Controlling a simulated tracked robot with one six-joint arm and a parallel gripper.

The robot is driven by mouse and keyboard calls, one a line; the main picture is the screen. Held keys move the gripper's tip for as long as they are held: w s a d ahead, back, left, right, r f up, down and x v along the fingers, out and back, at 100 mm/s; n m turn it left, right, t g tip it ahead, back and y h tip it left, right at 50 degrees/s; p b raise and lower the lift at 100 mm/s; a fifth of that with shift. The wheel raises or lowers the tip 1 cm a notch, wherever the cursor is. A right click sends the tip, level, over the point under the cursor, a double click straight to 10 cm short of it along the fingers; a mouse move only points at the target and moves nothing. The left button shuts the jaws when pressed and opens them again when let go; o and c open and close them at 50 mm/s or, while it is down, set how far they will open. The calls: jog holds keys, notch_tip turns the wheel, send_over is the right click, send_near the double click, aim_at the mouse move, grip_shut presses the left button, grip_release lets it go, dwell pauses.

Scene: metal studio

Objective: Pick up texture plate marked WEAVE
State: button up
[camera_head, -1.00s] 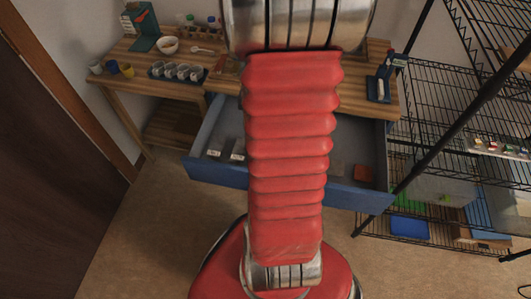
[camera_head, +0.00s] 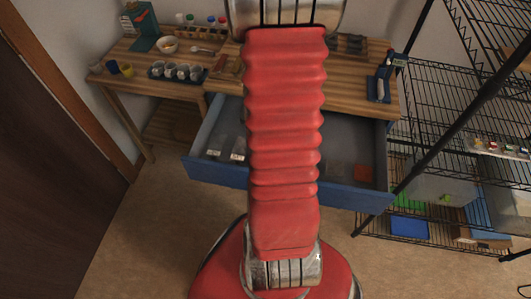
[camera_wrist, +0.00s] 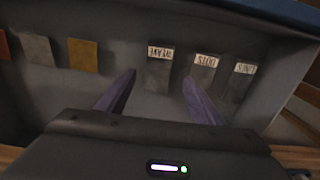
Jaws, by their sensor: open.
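Several small texture plates lie in the open blue drawer (camera_head: 345,198). In the wrist view, three have white labels that appear upside down: a dark grey plate (camera_wrist: 159,80) in the middle, another dark plate (camera_wrist: 200,86) to its right, and a third (camera_wrist: 237,88) farther right. The middle label looks like WEAVE, but the lettering is small and blurred. My gripper (camera_wrist: 159,79) is open and empty. Its two purple-grey fingers appear on either side of the middle plate; I cannot tell the height above it. In the head view my arm hides the gripper.
Unlabelled ochre (camera_wrist: 83,55), grey (camera_wrist: 38,49) and orange-red (camera_wrist: 3,45) plates lie left in the drawer. The drawer walls surround the plates. A wooden desk (camera_head: 222,84) stands behind the drawer, a black wire rack (camera_head: 440,120) to the right.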

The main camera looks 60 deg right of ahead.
jog(key=shift+s+d+f, duration=0.1)
jog(key=shift+f, duration=2.2)
jog(key=shift+c, duration=0.2)
jog(key=c, duration=1.1)
jog(key=shift+r, duration=0.1)
jog(key=shift+r, duration=4.95)
